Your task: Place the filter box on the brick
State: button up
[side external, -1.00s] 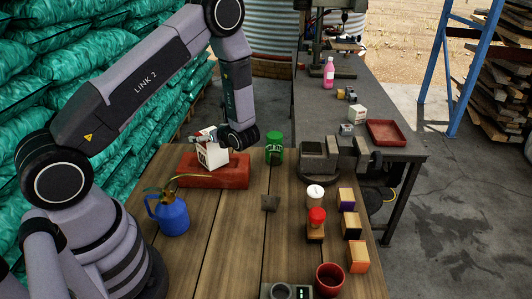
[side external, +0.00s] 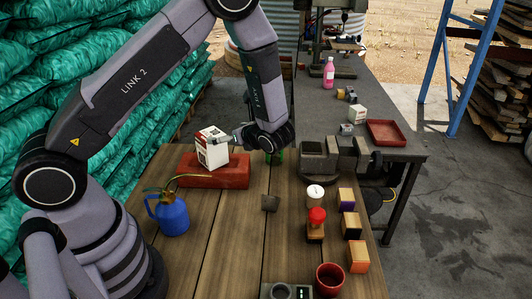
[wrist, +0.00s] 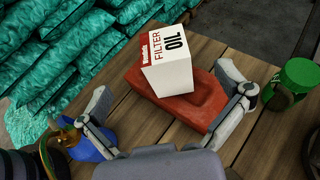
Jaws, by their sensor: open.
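The white filter box (side external: 213,152), with red and black "OIL FILTER" lettering, rests on the red brick (side external: 235,178) on the wooden table. In the side view it looks slightly leaned; I cannot tell whether its base lies flat. The box (wrist: 165,60) and the brick (wrist: 197,103) also show in the wrist view. My gripper (side external: 236,139) is to the right of the box. In the wrist view my gripper (wrist: 163,82) has its fingers spread wide and apart from the box, with nothing between them.
A blue oil can (side external: 172,216) stands in front of the brick at left. A green can (side external: 277,157) is partly hidden behind my wrist. A vise (side external: 325,160), small blocks and a red cup (side external: 329,279) occupy the right side. The table's front middle is mostly clear.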

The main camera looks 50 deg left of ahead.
jog(key=s+d+r+n+g+h, duration=0.1)
jog(key=s+r+n+h, duration=0.2)
jog(key=s+r+n, duration=0.3)
jog(key=s+r+n+g+h, duration=0.1)
jog(key=s+r+n+h, duration=0.2)
jog(key=r, duration=0.5)
jog(key=s+d+r+n+t+h, duration=0.3)
jog(key=s+d+r+n, duration=0.1)
jog(key=s, duration=0.2)
jog(key=s+d+r+n+t+h, duration=0.4)
jog(key=s, duration=0.2)
jog(key=shift+s+r+n+t, duration=0.2)
jog(key=shift+s+n+t, duration=0.1)
jog(key=shift+n, duration=0.1)
